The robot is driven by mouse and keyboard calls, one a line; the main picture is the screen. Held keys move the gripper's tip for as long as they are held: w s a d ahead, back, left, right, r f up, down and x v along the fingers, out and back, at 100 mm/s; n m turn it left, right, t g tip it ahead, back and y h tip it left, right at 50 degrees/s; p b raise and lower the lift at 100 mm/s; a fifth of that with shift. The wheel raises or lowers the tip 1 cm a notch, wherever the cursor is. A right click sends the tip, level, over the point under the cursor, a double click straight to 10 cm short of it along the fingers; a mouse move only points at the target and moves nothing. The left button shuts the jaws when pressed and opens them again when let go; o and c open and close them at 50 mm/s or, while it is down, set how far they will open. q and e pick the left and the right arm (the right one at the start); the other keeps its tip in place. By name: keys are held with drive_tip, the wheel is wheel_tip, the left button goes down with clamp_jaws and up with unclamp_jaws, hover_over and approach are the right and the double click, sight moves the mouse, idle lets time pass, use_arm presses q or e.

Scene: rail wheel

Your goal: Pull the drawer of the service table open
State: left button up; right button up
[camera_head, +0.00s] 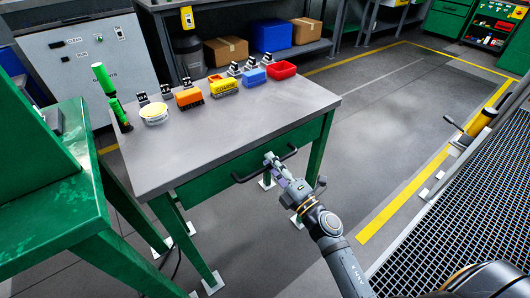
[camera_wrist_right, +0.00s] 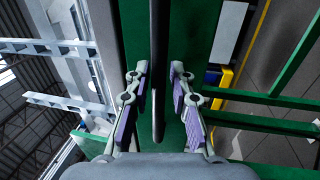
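The service table (camera_head: 215,128) has a grey top and green legs. Its green drawer front (camera_head: 213,186) sits under the near edge and looks closed. A black bar handle (camera_head: 246,178) runs along the drawer front. My right gripper (camera_head: 272,162) is at the middle of the handle and hides part of it. In the right wrist view, the fingers of the right gripper (camera_wrist_right: 158,98) are apart on both sides of the handle (camera_wrist_right: 158,55), with a visible gap on each side. My left gripper is not in view.
On the tabletop stand a green tool (camera_head: 110,95), a yellow-white round tin (camera_head: 154,113), an orange brush-like block (camera_head: 189,97) and a red tray (camera_head: 282,70). A green bench (camera_head: 50,215) stands close on the left. The floor right of the table is clear up to a grating (camera_head: 465,190).

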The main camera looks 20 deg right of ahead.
drive_tip(key=shift+w, duration=0.1)
drive_tip(key=shift+c, duration=0.9)
clamp_jaws()
